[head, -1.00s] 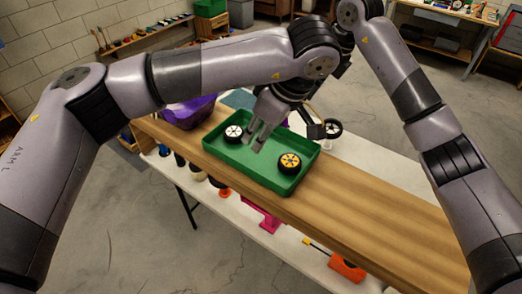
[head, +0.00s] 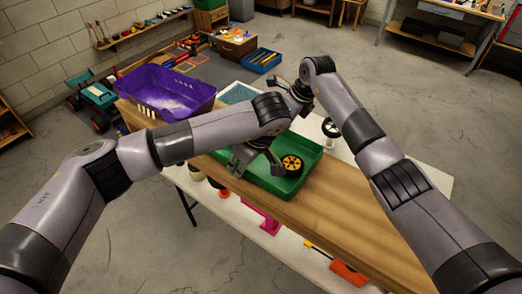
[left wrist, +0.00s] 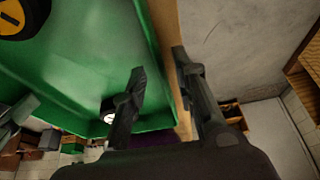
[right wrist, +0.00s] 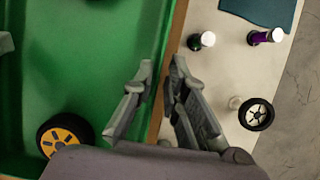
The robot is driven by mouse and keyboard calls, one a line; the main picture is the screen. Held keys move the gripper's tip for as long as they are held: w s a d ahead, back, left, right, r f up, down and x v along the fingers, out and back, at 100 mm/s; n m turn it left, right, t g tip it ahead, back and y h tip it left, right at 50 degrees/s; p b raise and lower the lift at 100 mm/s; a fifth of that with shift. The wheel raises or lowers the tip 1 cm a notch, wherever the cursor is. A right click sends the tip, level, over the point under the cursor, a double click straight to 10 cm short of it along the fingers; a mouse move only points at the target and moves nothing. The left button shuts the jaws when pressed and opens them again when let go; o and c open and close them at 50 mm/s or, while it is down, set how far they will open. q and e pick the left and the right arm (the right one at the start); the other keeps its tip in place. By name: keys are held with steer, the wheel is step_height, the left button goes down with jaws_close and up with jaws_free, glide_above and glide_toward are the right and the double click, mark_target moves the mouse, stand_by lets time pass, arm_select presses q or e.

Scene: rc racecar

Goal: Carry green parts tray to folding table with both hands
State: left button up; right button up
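The green parts tray (head: 312,157) rests on a wooden board or bench top (head: 340,212). A yellow-hubbed wheel (head: 292,165) lies in it; a white-hubbed wheel (left wrist: 108,108) shows partly in the left wrist view. My left gripper (head: 238,162) is at the tray's near left side. In the left wrist view its fingers (left wrist: 158,62) are apart on either side of the tray's wall. My right gripper (right wrist: 162,62) is at the far side, its fingers apart around the opposite rim. My left arm hides part of the tray in the head view. Contact with the walls is unclear.
A purple bin (head: 165,98) stands left of the tray. A pale table surface (head: 428,178) shows beyond and below the wood, with small bottles (right wrist: 265,36) and another wheel (right wrist: 256,114). Shelves and toys line the back wall. Open concrete floor lies right and in front.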

arm_select(q)
steer(key=shift+s+a+f, duration=0.1)
steer(key=shift+a+f, duration=0.1)
steer(key=shift+f, duration=0.2)
steer(key=shift+f, duration=0.1)
steer(key=shift+c, duration=0.3)
jaws_close()
